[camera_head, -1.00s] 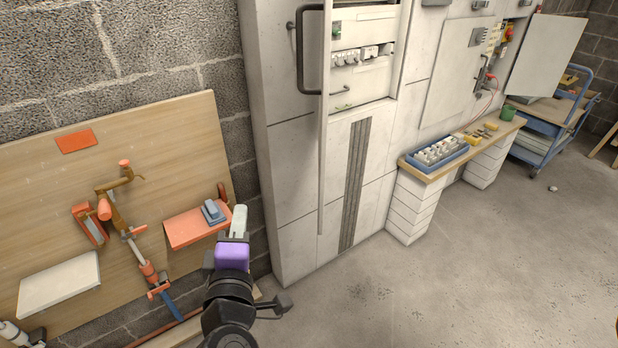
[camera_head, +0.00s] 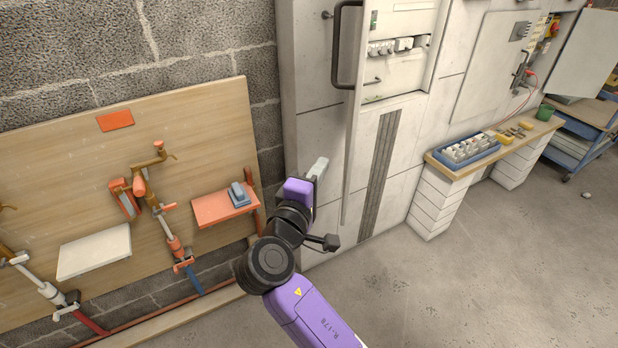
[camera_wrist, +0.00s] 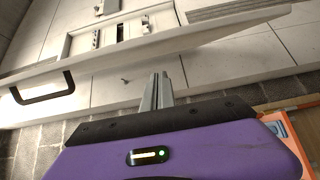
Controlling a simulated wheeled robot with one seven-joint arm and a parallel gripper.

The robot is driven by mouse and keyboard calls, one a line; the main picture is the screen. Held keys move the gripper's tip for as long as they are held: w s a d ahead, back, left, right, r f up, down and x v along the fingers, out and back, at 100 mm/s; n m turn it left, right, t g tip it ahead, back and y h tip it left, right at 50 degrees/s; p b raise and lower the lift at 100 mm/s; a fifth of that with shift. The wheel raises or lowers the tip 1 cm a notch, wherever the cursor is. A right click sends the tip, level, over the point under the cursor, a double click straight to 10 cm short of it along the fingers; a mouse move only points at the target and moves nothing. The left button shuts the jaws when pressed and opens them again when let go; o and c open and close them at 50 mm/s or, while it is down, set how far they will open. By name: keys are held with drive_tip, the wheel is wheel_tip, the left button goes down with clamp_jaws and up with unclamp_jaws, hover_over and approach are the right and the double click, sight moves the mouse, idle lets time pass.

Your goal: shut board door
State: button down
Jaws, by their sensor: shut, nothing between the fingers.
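The board door (camera_head: 353,140) stands open from the tall pale cabinet and is seen nearly edge-on, with a black bar handle (camera_head: 342,45) on its left face. In the wrist view the door (camera_wrist: 205,38) crosses the upper part as a slanting slab, its handle (camera_wrist: 42,90) at the left. My gripper (camera_head: 319,165) is just left of the door's lower part, on the handle side. Its fingers are together and empty. In the wrist view the fingertips (camera_wrist: 160,78) point toward the door with a small apparent gap; I cannot tell contact for sure.
Breakers (camera_head: 398,46) show in the cabinet behind the door. A wooden tool panel (camera_head: 60,150) with clamps and an orange shelf (camera_head: 220,209) stands left of my arm. A bench with a blue tray (camera_head: 466,150) is at right. The floor (camera_head: 480,270) at front right is clear.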

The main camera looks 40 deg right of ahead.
drive_tip(key=shift+s+d+p, duration=0.2)
drive_tip(key=shift+s+d, duration=0.25)
drive_tip(key=shift+s, duration=0.3)
drive_tip(key=shift+s+d+p, duration=0.15)
drive_tip(key=shift+s+d, duration=0.3)
drive_tip(key=shift+s, duration=0.25)
